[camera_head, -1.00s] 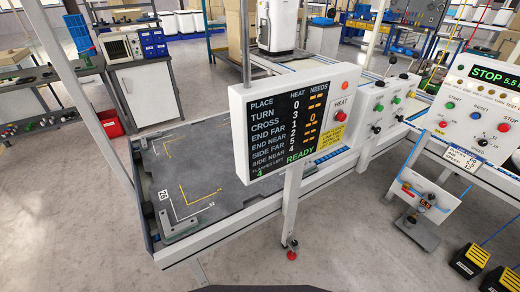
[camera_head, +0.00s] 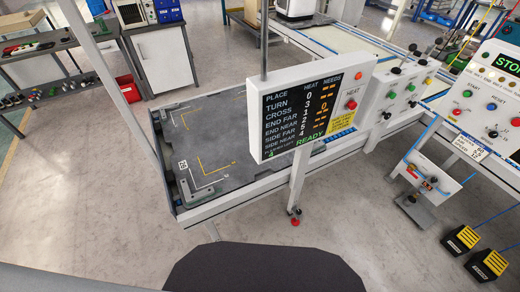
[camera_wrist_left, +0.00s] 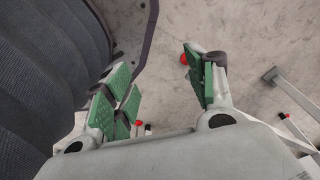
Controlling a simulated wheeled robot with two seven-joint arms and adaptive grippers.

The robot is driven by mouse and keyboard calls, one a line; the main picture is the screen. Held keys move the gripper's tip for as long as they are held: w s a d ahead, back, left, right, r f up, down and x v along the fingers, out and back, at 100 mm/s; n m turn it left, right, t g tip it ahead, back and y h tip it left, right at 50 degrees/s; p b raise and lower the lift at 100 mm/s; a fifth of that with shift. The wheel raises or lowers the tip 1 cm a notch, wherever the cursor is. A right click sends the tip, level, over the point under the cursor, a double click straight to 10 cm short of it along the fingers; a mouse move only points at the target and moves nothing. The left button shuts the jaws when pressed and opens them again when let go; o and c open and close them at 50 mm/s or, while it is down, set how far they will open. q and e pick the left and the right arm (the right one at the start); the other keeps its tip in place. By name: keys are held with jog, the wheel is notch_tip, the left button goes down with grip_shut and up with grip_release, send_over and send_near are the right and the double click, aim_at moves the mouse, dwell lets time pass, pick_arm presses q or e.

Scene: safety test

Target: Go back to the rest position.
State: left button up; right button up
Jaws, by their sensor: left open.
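My left gripper (camera_wrist_left: 160,95) shows in the left wrist view with its green-padded fingers wide apart. Nothing is between them, and bare concrete floor lies beyond. A dark ribbed surface fills the left of that view, close beside the fingers. Neither gripper shows in the head view, and my right gripper is in no view. In the head view a white display panel (camera_head: 257,130) with a black screen reading READY stands over the near edge of a grey work table (camera_head: 235,180).
Control boxes with knobs (camera_head: 395,95) stand right of the panel. A small stand (camera_head: 425,185) and black-yellow foot pedals (camera_head: 488,265) are at the right. A white cabinet (camera_head: 163,60) and a red bin (camera_head: 128,88) are behind.

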pick_arm(q)
jog(key=s+a+r+p, duration=0.1)
jog(key=s+a+p, duration=0.1)
jog(key=s+p, duration=0.3)
jog(key=s+a+r+p, duration=0.2)
jog(key=s+p, duration=0.3)
jog(key=s, duration=0.2)
jog(key=shift+s+r+p, duration=0.2)
jog(key=shift+r+p, duration=0.05)
jog(key=shift+p, duration=0.15)
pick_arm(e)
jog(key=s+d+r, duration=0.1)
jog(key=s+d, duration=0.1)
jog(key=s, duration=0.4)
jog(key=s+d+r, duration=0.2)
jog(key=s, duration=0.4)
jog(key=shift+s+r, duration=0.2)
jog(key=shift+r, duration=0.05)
pick_arm(q)
jog(key=shift+w, duration=0.1)
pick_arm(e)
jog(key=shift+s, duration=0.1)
